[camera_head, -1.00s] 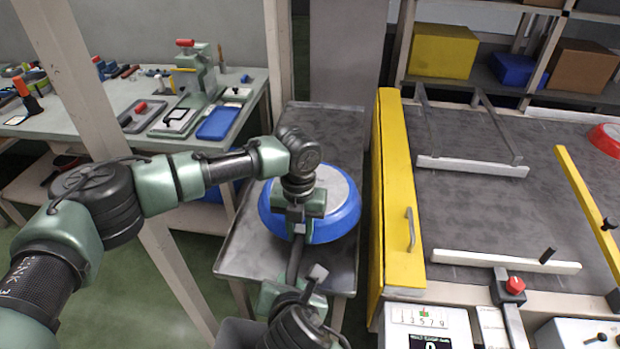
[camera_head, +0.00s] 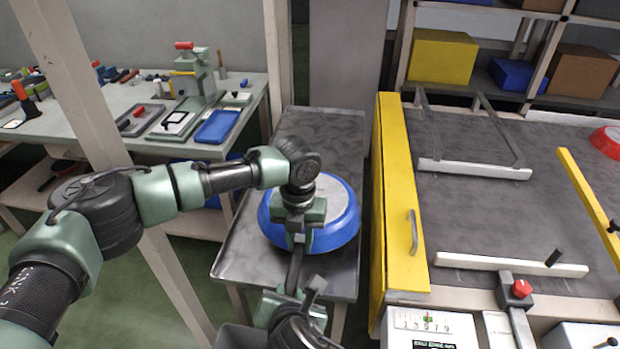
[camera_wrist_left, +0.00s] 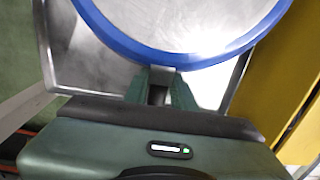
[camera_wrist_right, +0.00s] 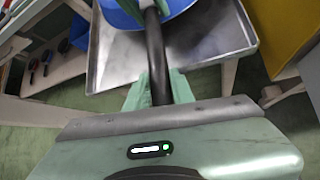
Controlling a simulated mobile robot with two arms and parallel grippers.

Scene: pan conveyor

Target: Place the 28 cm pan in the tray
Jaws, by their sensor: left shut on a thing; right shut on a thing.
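The blue pan (camera_head: 345,225) is upside down, its grey base facing up, over the grey metal tray (camera_head: 240,265). Whether it touches the tray surface I cannot tell. It also shows in the left wrist view (camera_wrist_left: 185,58). My left gripper (camera_head: 298,238) is shut on the pan at its near side, where the handle joins. My right gripper (camera_head: 290,292) is lower and nearer, shut on the dark pan handle (camera_wrist_right: 156,55), which points towards me past the tray's front edge. The left arm hides part of the pan.
A yellow barrier (camera_head: 400,230) with a handle stands right of the tray, beside the dark conveyor (camera_head: 480,215) with white guide bars. A red pan (camera_head: 606,142) lies at its far right. A workbench (camera_head: 70,130) with tools is at left. The tray's far part is clear.

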